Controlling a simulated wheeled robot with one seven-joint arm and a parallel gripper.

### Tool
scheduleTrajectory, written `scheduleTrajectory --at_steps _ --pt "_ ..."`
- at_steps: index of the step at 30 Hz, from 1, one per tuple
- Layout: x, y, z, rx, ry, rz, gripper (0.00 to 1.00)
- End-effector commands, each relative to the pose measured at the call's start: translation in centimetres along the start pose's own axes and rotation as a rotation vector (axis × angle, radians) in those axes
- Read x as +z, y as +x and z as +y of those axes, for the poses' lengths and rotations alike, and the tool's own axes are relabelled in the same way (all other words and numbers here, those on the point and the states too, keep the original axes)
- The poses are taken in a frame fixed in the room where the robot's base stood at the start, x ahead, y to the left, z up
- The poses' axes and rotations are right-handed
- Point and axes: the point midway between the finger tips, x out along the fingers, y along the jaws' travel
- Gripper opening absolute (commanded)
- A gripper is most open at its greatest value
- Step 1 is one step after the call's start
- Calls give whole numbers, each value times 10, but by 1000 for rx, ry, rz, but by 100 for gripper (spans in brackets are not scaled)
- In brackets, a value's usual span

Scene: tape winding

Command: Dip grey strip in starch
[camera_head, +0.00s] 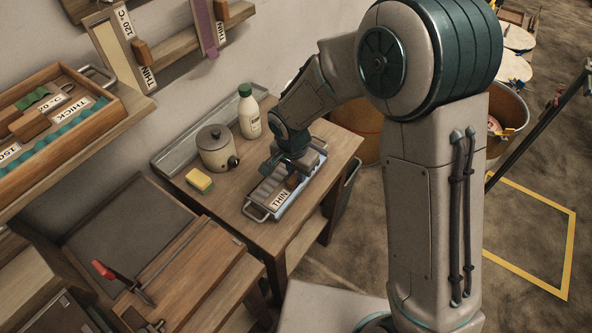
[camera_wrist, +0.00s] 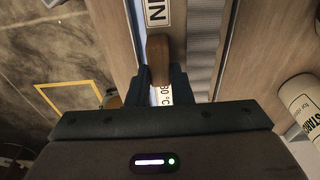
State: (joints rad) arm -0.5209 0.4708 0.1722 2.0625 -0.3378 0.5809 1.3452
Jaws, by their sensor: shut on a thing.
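My gripper (camera_head: 291,172) is down at the tray. In the wrist view its fingers (camera_wrist: 161,76) are shut on a brown wooden handle (camera_wrist: 158,48) beside the strip. How the handle joins the strip is hidden. A white label reading about 90 °C (camera_wrist: 162,95) shows near the fingers. The white starch bottle (camera_head: 250,121) with a green cap stands behind the tray, and its label shows in the wrist view (camera_wrist: 304,101).
A lidded pot (camera_head: 215,149) and a yellow-green sponge (camera_head: 199,180) stand left of the tray on the table (camera_head: 241,238). A wall shelf at left carries a wooden box (camera_head: 55,78) labelled THICK. Bins stand on the floor behind my arm.

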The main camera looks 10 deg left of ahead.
Motion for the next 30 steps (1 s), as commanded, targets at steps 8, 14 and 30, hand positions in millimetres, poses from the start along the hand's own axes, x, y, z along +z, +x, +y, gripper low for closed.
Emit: scheduleTrajectory --at_steps 8,14,30 --pt "1 4 0 0 0 0 0" --pt "2 6 0 0 0 0 0" --pt "3 8 0 0 0 0 0"
